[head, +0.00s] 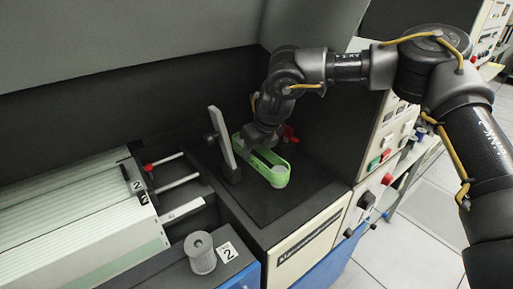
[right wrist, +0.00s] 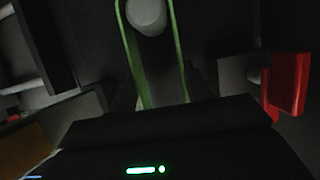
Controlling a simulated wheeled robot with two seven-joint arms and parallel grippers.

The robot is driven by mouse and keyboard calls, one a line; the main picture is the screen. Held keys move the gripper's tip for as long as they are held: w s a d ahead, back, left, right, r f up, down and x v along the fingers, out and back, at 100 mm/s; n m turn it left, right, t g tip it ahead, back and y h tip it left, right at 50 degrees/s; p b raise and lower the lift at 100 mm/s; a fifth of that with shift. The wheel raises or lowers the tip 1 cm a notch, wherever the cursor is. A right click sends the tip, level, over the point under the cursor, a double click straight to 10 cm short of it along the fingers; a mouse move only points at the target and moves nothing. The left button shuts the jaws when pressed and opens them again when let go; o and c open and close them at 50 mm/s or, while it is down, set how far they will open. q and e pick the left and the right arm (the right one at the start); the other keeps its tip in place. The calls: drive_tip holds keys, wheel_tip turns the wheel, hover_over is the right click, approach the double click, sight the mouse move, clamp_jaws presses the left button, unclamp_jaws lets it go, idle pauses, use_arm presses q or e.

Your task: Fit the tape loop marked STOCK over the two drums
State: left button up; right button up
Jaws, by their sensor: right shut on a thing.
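A light green tape loop (head: 277,179) lies stretched lengthwise on the dark top of the machine. No STOCK mark is readable on it. In the right wrist view the green loop (right wrist: 133,52) runs down both sides of a pale grey round drum (right wrist: 147,14), which sits inside its far end. My right gripper (head: 262,143) is shut on the loop from above, near its back end. The gripper body hides that end and any second drum there. I cannot tell how far down the loop sits. My left gripper is not in view.
An upright grey lever (head: 222,143) stands close left of the loop. A red part (head: 290,134) is just right of the gripper; it also shows in the right wrist view (right wrist: 288,84). A grey spool (head: 201,252) stands at the front. A dark wall rises behind.

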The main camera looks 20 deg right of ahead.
drive_tip(key=shift+f+b, duration=0.4)
drive_tip(key=shift+f, duration=0.35)
idle(0.4)
drive_tip(key=o, duration=1)
drive_tip(key=shift+r, duration=0.1)
drive_tip(key=b+v, duration=0.2)
drive_tip(key=v, duration=0.8)
drive_tip(key=shift+s+d+r, duration=0.15)
drive_tip(key=shift+s+r, duration=0.05)
drive_tip(key=shift+s, duration=0.05)
